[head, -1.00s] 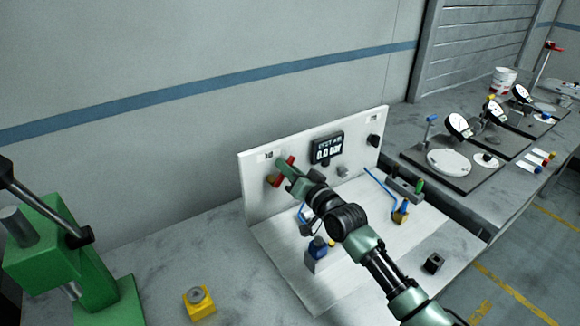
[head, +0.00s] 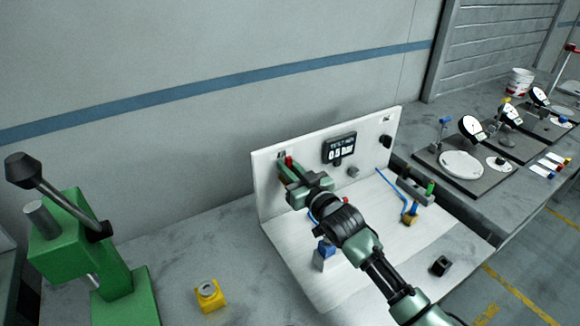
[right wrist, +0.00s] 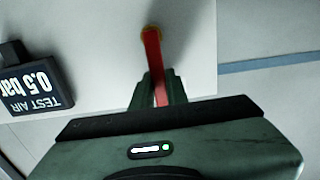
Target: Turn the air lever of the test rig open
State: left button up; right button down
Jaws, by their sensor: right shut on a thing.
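The test rig (head: 375,133) is a white upright panel with a white base board. Its red air lever (head: 289,161) is on the panel's left part and is partly hidden by my right gripper (head: 284,172). The right wrist view shows the red lever (right wrist: 153,60) running from a yellowish pivot down between the fingers of my right gripper (right wrist: 160,96), which is shut on it. My left gripper is not in view.
A green press (head: 75,240) stands at the left, with a yellow block (head: 210,296) on the bench near it. A blue-topped part (head: 325,250) and a black block (head: 440,265) are on or near the base board. Dial gauges (head: 471,127) stand at the right.

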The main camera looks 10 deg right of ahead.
jog(key=shift+f, duration=0.1)
dwell(0.3)
jog(key=c, duration=1.4)
grip_release()
jog(key=b+v, duration=0.1)
jog(key=v, duration=0.7)
jog(key=shift+b, duration=0.35)
